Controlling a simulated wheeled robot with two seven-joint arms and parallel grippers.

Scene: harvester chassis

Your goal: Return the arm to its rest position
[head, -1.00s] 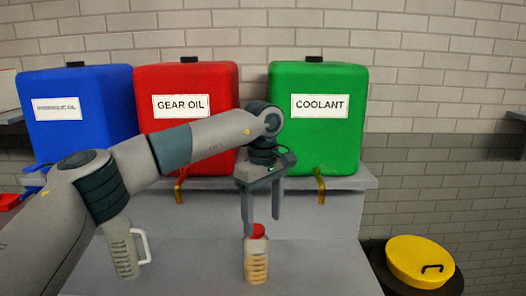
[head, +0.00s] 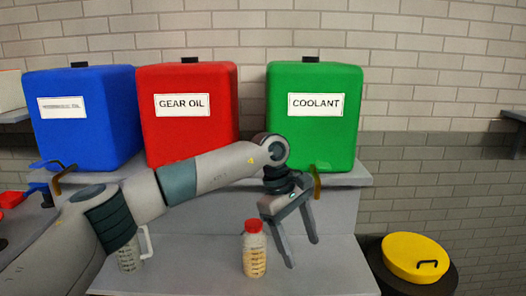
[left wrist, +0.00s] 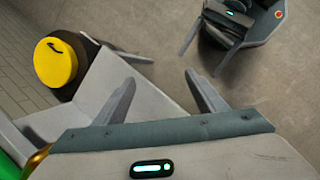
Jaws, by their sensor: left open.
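My left gripper (head: 302,253) is open and empty, tilted, to the right of a clear bottle with a red cap (head: 255,255). The bottle stands upright on the grey bench (head: 195,275), apart from the fingers. In the left wrist view the left gripper's open fingers (left wrist: 160,80) have nothing between them. My right gripper (left wrist: 199,65) shows at the top right of that view, its fingers spread and empty over the floor. A measuring jug (head: 130,262) stands on the bench, partly hidden behind my left arm.
Blue (head: 85,125), red (head: 187,125) and green (head: 313,130) tanks stand on the raised shelf behind, with taps at the front. A yellow-lidded drum (head: 415,258) stands on the floor at right, also seen in the left wrist view (left wrist: 55,63).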

